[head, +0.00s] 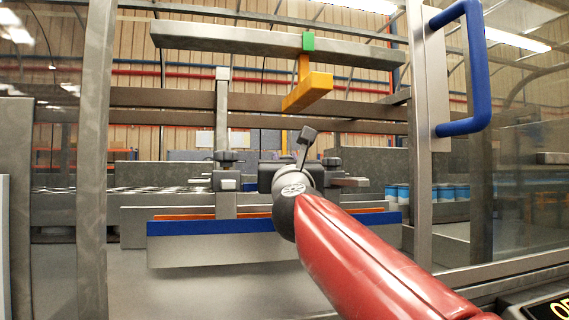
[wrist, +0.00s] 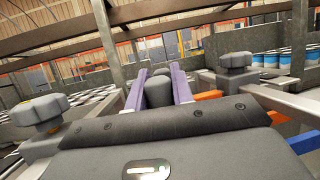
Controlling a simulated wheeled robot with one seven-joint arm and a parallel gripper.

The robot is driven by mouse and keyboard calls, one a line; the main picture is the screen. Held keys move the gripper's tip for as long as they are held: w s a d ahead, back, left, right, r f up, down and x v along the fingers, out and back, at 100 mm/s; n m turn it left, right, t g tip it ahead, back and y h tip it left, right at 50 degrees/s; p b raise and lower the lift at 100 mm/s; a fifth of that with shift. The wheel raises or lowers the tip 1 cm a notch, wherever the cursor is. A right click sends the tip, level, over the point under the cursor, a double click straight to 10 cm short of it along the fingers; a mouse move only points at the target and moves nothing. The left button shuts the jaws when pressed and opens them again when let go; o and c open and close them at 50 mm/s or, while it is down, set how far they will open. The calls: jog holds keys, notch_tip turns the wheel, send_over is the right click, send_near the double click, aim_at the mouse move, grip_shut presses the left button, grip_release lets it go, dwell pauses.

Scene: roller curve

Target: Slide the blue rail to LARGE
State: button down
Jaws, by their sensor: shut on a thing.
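The blue rail (head: 190,228) runs across the lower middle of the head view, with an orange rail (head: 190,216) just behind it. My red arm covers part of its right half. In the wrist view, an end of the blue rail (wrist: 303,142) shows at the lower right, beside the orange rail (wrist: 278,117). My gripper (wrist: 159,86) has its two purple fingers shut on a grey knob (wrist: 158,92) between them. The fingers are hidden behind my wrist in the head view. No LARGE label is readable in these frames.
Grey clamp knobs stand left (wrist: 45,115) and right (wrist: 238,75) of my gripper. Metal posts (head: 97,150) frame the opening, with a blue door handle (head: 480,70) at right. A yellow bracket (head: 307,92) hangs overhead below a green block (head: 308,42). Blue-and-white containers (head: 450,193) stand behind.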

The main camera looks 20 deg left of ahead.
jog(key=s+d, duration=0.1)
jog(key=s+b, duration=0.1)
jog(key=s, duration=0.1)
jog(key=s+d, duration=0.1)
jog(key=shift+s+d, duration=0.25)
jog(key=shift+d, duration=0.1)
jog(key=c, duration=1.2)
grip_release()
jog(key=shift+s, duration=0.1)
jog(key=shift+d, duration=0.1)
jog(key=b+v, duration=0.3)
jog(key=v, duration=0.4)
jog(key=shift+s+f, duration=0.2)
jog(key=shift+s, duration=0.15)
jog(key=shift+d, duration=0.15)
